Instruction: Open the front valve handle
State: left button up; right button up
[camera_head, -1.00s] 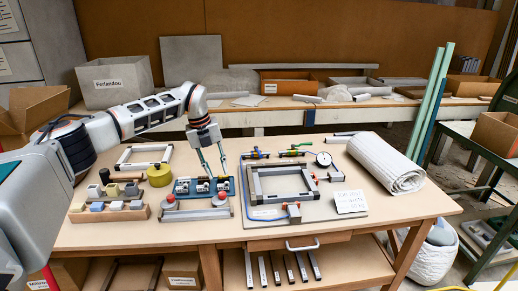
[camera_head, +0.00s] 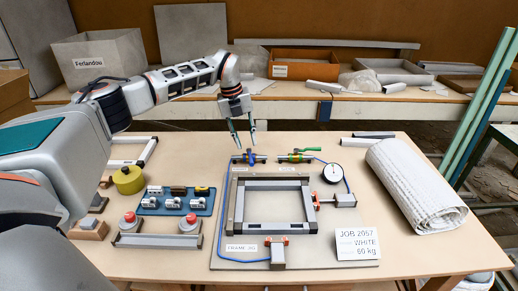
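Two small valves stand along the back edge of the grey fixture board (camera_head: 340,215). The left valve (camera_head: 250,158) has a blue handle and some red. The right valve (camera_head: 298,156) is green with orange-red and yellow parts. I cannot tell which one is the front valve, and their handle positions are too small to read. My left gripper (camera_head: 243,146) points down with its two teal fingers apart. It is empty and hangs over or just behind the left valve; contact cannot be told. My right gripper is out of view.
A grey frame (camera_head: 236,206) with clamps fills the board. A round gauge (camera_head: 332,174) and a job card (camera_head: 358,243) sit on its right side. A rolled white cloth (camera_head: 415,185) lies at right. A blue switch panel (camera_head: 152,204) and yellow round block (camera_head: 128,180) are at left.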

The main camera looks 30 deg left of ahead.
aim_at(251, 159)
pick_arm(q)
jog(key=shift+w+d+f+b, duration=0.1)
jog(key=shift+d+f+b, duration=0.1)
jog(key=shift+f, duration=1.05)
jog(key=shift+w+d+f+b, duration=0.1)
jog(key=shift+d+f, duration=0.1)
jog(key=shift+f, duration=1)
jog(key=shift+w+d+f+b, duration=0.1)
jog(key=shift+d+f+b, duration=0.1)
jog(key=shift+f, duration=1.05)
grip_shut()
